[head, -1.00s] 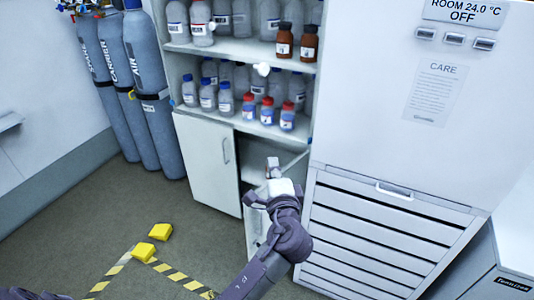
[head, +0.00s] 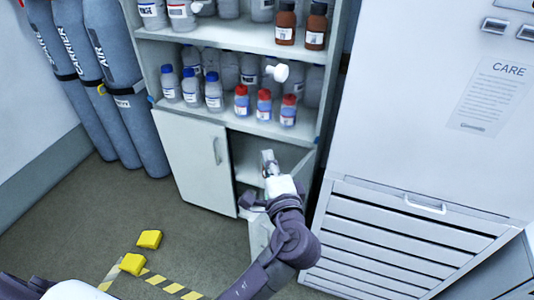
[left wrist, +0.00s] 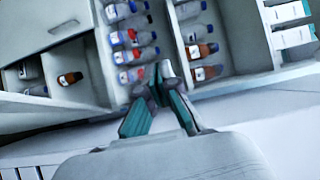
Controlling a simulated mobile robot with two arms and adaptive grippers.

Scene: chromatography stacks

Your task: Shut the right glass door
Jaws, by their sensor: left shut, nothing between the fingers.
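Clear glass barely shows in front of the shelf cabinet. A white round knob (head: 280,72) hangs in front of the middle shelf, and another white knob (head: 203,7) shows higher up at the left. They look like glass-door knobs; the door outlines and how far they stand open cannot be told. My left gripper (head: 268,160) is shut and empty, below the middle shelf and lower than the nearer knob. In the left wrist view its fingertips (left wrist: 162,84) meet before the bottle shelves. My right gripper is not in view.
The lower left cabinet door (head: 190,160) is shut; the lower right door (head: 260,235) stands open behind my arm. Bottles (head: 264,104) crowd the shelves. A white appliance (head: 420,120) stands right, gas cylinders (head: 135,110) left. Yellow blocks (head: 149,239) lie on the floor.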

